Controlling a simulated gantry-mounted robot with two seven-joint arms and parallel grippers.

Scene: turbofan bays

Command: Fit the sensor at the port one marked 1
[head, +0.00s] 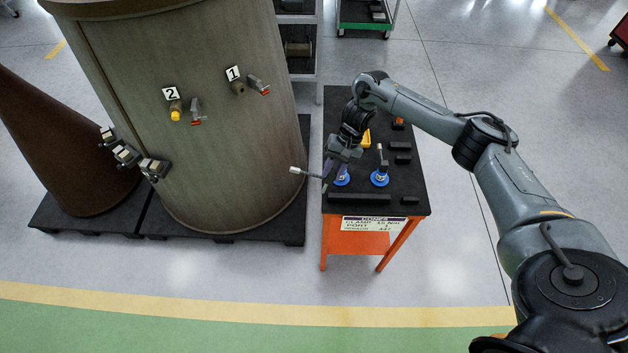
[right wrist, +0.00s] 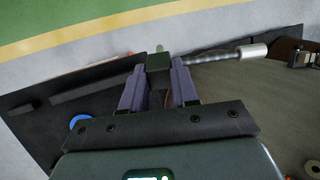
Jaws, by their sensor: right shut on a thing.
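My right gripper (head: 329,172) is shut on a sensor, a dark block (right wrist: 158,66) with a thin metal rod and a silver cylindrical tip (right wrist: 252,51). In the head view its silver tip (head: 297,170) points left, close to the large casing (head: 240,150); I cannot tell if it touches. Port one (head: 239,89) is a small tan fitting under the label 1 (head: 233,73), high on the casing, with a red-ended clamp (head: 260,86) beside it. Port two (head: 176,107) has a yellow cap, under the label 2 (head: 170,93). My left gripper is out of view.
A black-topped orange table (head: 409,200) stands right of the casing. On it a similar sensor stands upright in a blue holder (head: 380,179); another blue holder (head: 342,180) lies by my gripper. A brown cone (head: 60,150) and several brackets (head: 127,155) are at left.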

